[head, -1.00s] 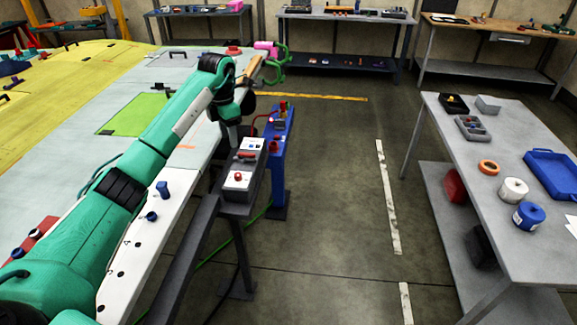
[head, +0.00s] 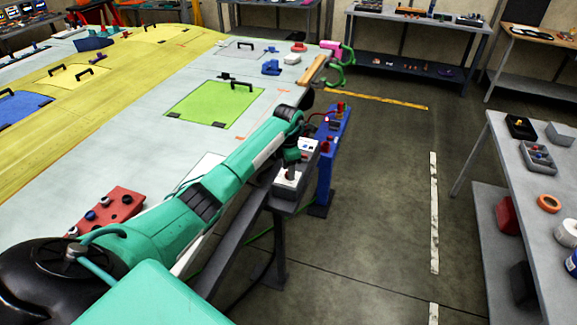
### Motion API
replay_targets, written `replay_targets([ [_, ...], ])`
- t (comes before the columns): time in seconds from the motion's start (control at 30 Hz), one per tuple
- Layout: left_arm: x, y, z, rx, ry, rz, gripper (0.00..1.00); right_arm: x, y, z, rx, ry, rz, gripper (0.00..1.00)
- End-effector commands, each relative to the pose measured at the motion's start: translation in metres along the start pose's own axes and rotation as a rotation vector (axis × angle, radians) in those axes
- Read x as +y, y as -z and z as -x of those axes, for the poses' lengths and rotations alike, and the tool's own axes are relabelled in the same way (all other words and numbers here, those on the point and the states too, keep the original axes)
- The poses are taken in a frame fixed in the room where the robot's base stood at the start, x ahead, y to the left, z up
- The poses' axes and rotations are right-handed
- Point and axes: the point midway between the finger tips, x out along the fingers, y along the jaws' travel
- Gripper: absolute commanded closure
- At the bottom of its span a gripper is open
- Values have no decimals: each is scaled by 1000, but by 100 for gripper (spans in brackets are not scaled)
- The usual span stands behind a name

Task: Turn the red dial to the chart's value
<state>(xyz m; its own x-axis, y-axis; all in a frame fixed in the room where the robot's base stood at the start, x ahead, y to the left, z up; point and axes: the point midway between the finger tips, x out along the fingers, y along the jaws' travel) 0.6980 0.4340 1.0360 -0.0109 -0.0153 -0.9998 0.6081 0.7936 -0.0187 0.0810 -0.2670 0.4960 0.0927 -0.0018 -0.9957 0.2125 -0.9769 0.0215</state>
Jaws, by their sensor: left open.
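A grey control box (head: 305,167) with white panels on top stands at the wing's right edge, on a dark rail. My left gripper (head: 290,175) points down over the near white panel (head: 286,180) of this box. Its jaws are open, and the fingers are small and dark here. The red dial is hidden at the gripper, so I cannot tell whether the fingers are around it or above it. A far white panel (head: 308,146) shows beyond the gripper; any writing on it is too small to read. My right gripper is not in view.
A blue post (head: 327,165) with red parts on top stands just right of the box. The wing (head: 150,120) fills the left, with a green panel (head: 215,103). A grey table (head: 520,200) stands at the right. The floor between is clear.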

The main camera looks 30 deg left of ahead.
Motion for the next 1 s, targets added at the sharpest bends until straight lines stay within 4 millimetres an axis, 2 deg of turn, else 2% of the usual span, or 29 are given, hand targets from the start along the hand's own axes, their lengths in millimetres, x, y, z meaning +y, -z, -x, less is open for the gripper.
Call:
replay_targets([
  [0.17, 0, 0, -9, 1, 0, 0, 55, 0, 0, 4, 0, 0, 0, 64],
  [0.4, 0, 0, -10, 0, -1, 0, 55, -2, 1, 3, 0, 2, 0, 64],
  [0.47, 0, 0, -10, 0, -1, 0, 65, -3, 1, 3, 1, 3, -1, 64],
  [0.63, 0, 0, -10, 0, -1, -1, 98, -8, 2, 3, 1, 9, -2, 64],
  [0.83, 0, 0, -10, 0, -2, 5, 100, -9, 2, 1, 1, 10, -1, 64],
  [1.0, 1, 1, -12, 0, -3, 41, 100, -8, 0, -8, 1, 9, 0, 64],
])
